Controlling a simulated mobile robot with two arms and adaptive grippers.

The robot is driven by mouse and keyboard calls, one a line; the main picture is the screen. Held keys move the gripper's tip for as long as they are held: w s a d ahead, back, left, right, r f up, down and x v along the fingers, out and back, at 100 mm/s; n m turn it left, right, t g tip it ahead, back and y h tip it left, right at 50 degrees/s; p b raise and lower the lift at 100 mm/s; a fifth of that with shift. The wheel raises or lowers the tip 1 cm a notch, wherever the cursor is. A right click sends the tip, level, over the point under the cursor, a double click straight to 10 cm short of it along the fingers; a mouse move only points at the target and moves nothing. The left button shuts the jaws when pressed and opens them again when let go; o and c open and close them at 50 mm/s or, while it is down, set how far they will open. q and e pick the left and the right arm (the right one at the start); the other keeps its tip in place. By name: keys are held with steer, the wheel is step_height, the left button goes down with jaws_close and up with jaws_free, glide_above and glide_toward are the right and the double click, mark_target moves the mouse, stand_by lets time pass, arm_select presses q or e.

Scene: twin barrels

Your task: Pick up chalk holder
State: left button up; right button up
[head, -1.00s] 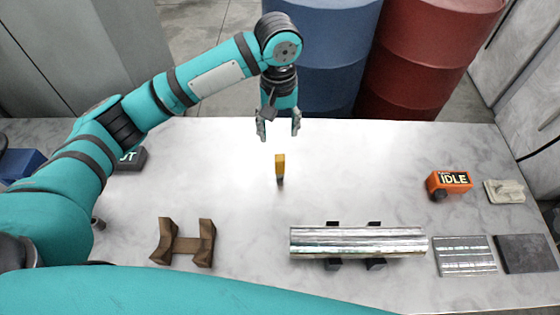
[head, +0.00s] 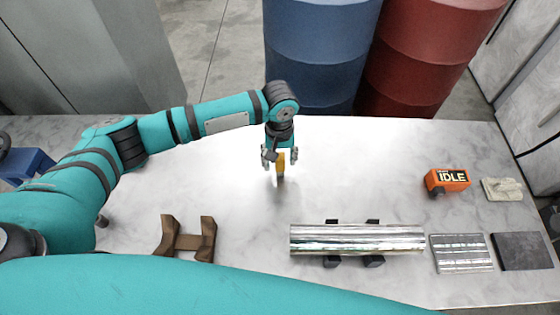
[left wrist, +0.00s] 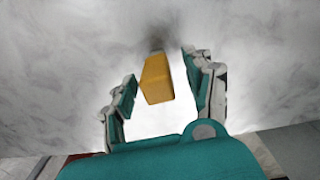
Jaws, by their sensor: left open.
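The chalk holder (head: 281,165) is a small yellow block with a dark lower end, standing on the marble table in the head view. My left gripper (head: 279,157) is open and has come down around it from above, with one finger on each side. In the left wrist view the yellow chalk holder (left wrist: 156,79) lies between the two open fingers of the left gripper (left wrist: 158,88), with gaps on both sides. My right gripper is not in view.
A brown cradle (head: 187,243) stands at the front left. A shiny metal cylinder (head: 357,240) rests on dark supports at the front right. An orange IDLE box (head: 447,181), a pale block (head: 502,189) and two flat plates lie at the right. Blue and red barrels stand behind the table.

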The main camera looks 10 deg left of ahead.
mark_target(280, 168)
arm_select(q)
step_height(280, 168, down, 4)
steer(key=shift+s+d+f+p, duration=0.1)
steer(key=shift+s+f+p, duration=0.1)
steer(key=shift+p, duration=0.3)
steer(key=shift+c, duration=0.3)
jaws_close()
